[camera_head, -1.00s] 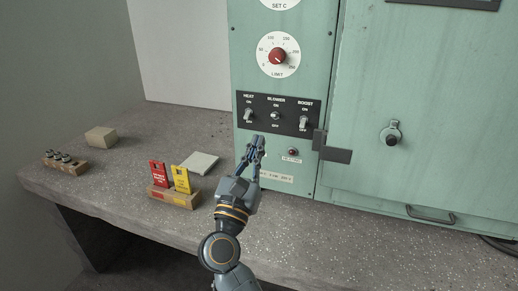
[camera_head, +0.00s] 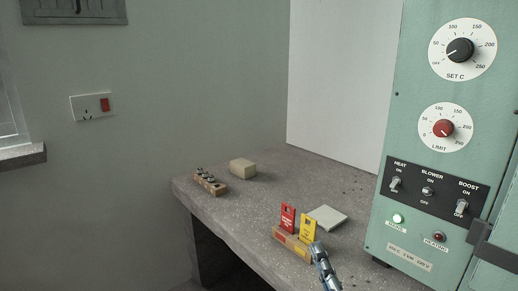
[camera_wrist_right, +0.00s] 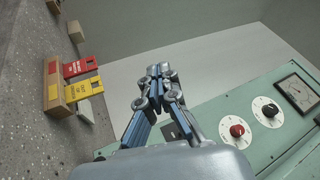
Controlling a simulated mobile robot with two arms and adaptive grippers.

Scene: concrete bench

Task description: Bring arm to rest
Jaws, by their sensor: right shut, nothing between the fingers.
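My right gripper (camera_head: 319,251) shows at the bottom of the head view, in front of the bench and just right of the tag holder. It also shows in the right wrist view (camera_wrist_right: 158,72), with its fingertips together and nothing between them. The green oven panel (camera_head: 440,90) stands at the right, with a black SET C dial (camera_head: 460,50), a red LIMIT dial (camera_head: 443,128) and HEAT, BLOWER and BOOST switches (camera_head: 428,190). The green MAINS lamp (camera_head: 398,218) looks lit and the red HEATING lamp (camera_head: 439,237) looks dark. My left gripper is not in view.
A wooden holder (camera_head: 290,243) carries a red tag (camera_head: 288,217) and a yellow tag (camera_head: 308,228) on the concrete bench (camera_head: 240,215). A pale pad (camera_head: 328,216), a beige block (camera_head: 243,168) and a small rack (camera_head: 211,185) also sit there.

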